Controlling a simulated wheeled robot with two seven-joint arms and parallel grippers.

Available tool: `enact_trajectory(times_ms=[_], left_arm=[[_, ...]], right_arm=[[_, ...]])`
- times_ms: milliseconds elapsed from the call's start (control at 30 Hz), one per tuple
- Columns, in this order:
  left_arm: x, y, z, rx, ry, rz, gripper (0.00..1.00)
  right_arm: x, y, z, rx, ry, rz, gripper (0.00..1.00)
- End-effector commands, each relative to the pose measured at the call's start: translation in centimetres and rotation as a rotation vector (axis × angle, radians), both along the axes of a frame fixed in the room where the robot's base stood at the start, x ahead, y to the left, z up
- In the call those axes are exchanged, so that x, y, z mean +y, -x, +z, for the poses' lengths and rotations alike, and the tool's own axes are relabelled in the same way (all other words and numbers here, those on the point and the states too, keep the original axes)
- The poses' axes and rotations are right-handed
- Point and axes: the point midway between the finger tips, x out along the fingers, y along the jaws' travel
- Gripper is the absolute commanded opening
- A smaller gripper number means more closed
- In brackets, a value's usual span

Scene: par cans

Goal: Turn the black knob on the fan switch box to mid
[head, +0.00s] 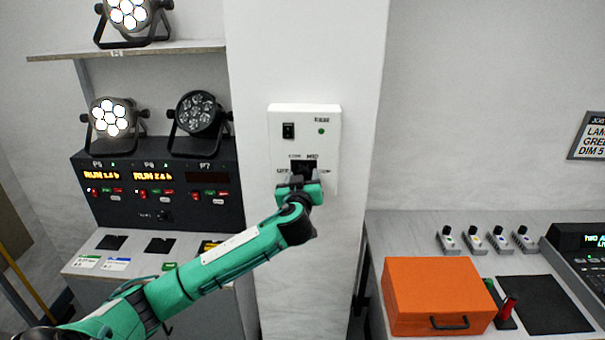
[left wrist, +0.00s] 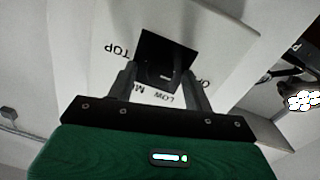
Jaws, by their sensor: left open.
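The fan switch box (head: 331,148) is a white box on the pillar, with a rocker switch and a green light in its upper part. Its black knob (left wrist: 160,70) sits on a black square plate with OFF, LOW, MID and TOP labels around it. In the head view my left gripper (head: 303,178) is in front of the knob and hides much of it. In the left wrist view the open fingers of my left gripper (left wrist: 161,77) stand on either side of the knob. I cannot tell whether they touch it or which label it points to. My right gripper is out of view.
A black control panel (head: 165,216) and par cans (head: 108,117) are on the left. On the right counter stand an orange box (head: 435,290), several small switches (head: 474,241) and a console (head: 588,262).

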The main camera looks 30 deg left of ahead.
Motion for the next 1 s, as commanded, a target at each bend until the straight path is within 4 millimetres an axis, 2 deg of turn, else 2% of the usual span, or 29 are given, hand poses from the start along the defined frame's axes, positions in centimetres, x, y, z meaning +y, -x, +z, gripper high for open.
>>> enact_trajectory(times_ms=[300, 533, 767, 1000], left_arm=[[0.1, -0.2, -0.1, 0.0, -0.001, 0.0, 0.52], [0.1, -0.2, -0.1, 0.0, -0.001, 0.0, 0.07], [0.1, -0.2, -0.1, 0.006, -0.009, 0.001, 0.07], [0.1, -0.2, -0.4, 0.046, -0.072, 0.001, 0.07]], right_arm=[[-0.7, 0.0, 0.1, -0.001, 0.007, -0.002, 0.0], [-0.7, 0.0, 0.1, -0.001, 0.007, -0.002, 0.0], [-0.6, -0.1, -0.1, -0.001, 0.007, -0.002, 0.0], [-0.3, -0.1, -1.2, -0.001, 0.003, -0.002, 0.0]])
